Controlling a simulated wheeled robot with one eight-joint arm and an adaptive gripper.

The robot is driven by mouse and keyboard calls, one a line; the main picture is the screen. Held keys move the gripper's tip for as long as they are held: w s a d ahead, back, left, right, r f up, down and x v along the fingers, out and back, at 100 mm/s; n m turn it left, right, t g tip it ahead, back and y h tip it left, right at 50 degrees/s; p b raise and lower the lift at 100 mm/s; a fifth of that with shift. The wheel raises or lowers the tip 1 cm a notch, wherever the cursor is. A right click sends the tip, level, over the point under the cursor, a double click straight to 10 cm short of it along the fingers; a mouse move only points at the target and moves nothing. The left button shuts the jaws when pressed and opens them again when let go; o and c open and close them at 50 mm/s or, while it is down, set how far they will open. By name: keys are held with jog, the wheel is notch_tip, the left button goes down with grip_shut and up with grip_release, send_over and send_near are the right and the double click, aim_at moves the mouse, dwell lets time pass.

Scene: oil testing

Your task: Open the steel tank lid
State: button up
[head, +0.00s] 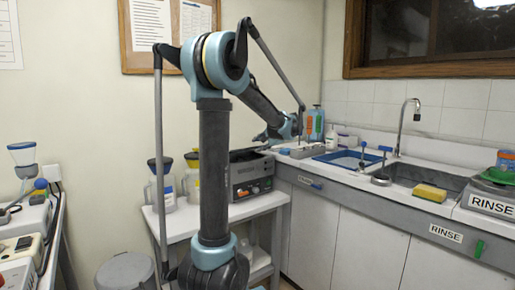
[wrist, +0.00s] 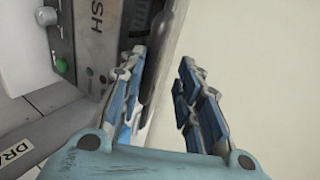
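A blue tray (head: 345,160), the sink (head: 405,178) with its tap (head: 402,125), and a yellow sponge (head: 430,192) are to the right. A box labelled RINSE (head: 490,202) is at the far right. A grey device (head: 250,176) stands on the white side table.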

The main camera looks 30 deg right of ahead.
jog(key=v, duration=1.9)
jog(key=shift+s+f, duration=0.3)
jog(key=shift+f, duration=0.05)
dwell(1.3)
jog(key=shift+d, duration=0.1)
dwell(0.4)
jog(key=w+a+f+n+g+y, duration=0.1)
jog(key=a+f+n+g, duration=0.45)
jog(key=a, duration=0.95)
jog(key=a+f+n+y, duration=0.1)
jog(key=a+f+n, duration=0.1)
jog(key=a+f, duration=0.95)
jog(key=s+a+f+n+g+h, duration=0.3)
jog(key=s+a+f+n, duration=0.6)
jog(key=s+a+f, duration=0.6)
jog(key=s+a+g, duration=0.1)
jog(key=s+a, duration=0.1)
jog(key=a, duration=0.1)
jog(key=shift+f, duration=0.15)
jog(key=shift+s+d+f+h, duration=0.1)
jog(key=shift+s+f+h, duration=0.05)
jog(key=shift+f+h, duration=0.15)
jog(key=shift+c, duration=0.8)
grip_shut()
